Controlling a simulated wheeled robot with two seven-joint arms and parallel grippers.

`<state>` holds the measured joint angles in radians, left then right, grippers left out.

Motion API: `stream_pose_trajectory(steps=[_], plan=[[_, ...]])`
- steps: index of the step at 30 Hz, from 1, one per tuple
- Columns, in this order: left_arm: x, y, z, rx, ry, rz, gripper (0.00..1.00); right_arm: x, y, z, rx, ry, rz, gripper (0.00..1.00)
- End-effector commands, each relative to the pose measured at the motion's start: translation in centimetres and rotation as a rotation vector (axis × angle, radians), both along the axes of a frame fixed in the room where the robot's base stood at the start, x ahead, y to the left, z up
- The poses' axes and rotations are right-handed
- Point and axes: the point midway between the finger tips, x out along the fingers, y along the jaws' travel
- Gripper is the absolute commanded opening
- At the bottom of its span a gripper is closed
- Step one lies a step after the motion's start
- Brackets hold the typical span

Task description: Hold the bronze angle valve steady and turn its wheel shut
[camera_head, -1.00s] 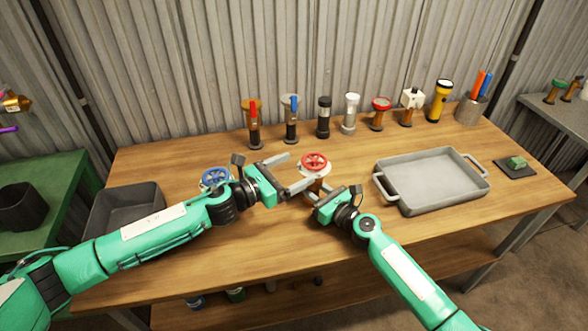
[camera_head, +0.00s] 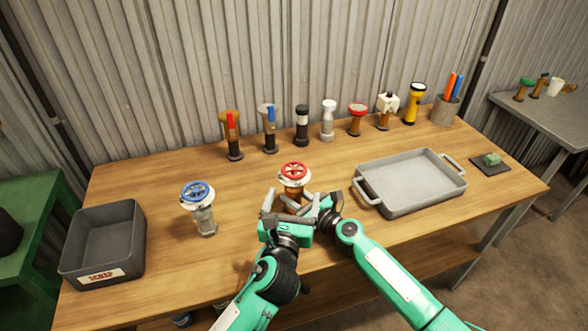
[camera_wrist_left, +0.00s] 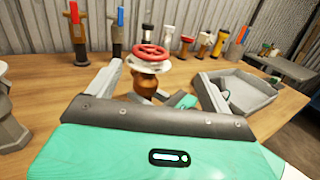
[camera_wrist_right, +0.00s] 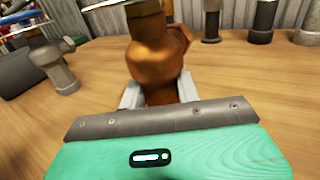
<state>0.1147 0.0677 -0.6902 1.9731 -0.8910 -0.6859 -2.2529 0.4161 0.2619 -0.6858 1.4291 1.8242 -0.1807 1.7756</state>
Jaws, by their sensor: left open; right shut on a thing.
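The bronze angle valve (camera_head: 291,190) stands upright near the table's front middle, with a white collar and a red wheel (camera_head: 294,171) on top. In the right wrist view its bronze body (camera_wrist_right: 158,60) sits between the fingers of my right gripper (camera_wrist_right: 160,95), which is shut on it low down. My left gripper (camera_head: 287,205) is open in front of the valve, its fingers pointing at it. In the left wrist view the red wheel (camera_wrist_left: 151,52) shows beyond and between the open fingers (camera_wrist_left: 160,88), not gripped. The valve's lower part is partly hidden by my grippers.
A blue-wheeled valve (camera_head: 199,200) stands to the left, near a dark scrap bin (camera_head: 75,255). A grey tray (camera_head: 405,205) lies to the right. Several valves and torches line the back, including a red-handled valve (camera_head: 231,125).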

Motion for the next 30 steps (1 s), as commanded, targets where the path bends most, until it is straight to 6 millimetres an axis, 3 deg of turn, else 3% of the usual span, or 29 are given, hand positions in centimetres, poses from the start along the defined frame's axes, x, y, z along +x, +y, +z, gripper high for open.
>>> stream_pose_trajectory(steps=[4,8,21,30], plan=[[-0.5,0.7,-0.5,0.005,0.033,0.059,0.83,0.0,0.0,0.0,0.0,0.0,0.0,0.0],[0.2,0.8,-0.5,0.009,0.038,0.072,0.83,0.0,0.0,0.0,0.0,0.0,0.0,0.0],[8.4,-0.1,-0.4,0.008,0.036,0.069,0.83,0.0,0.0,0.0,0.0,0.0,0.0,0.0],[11.2,-0.3,-0.5,0.009,0.038,0.068,0.83,0.0,0.0,0.0,0.0,0.0,0.0,0.0]])
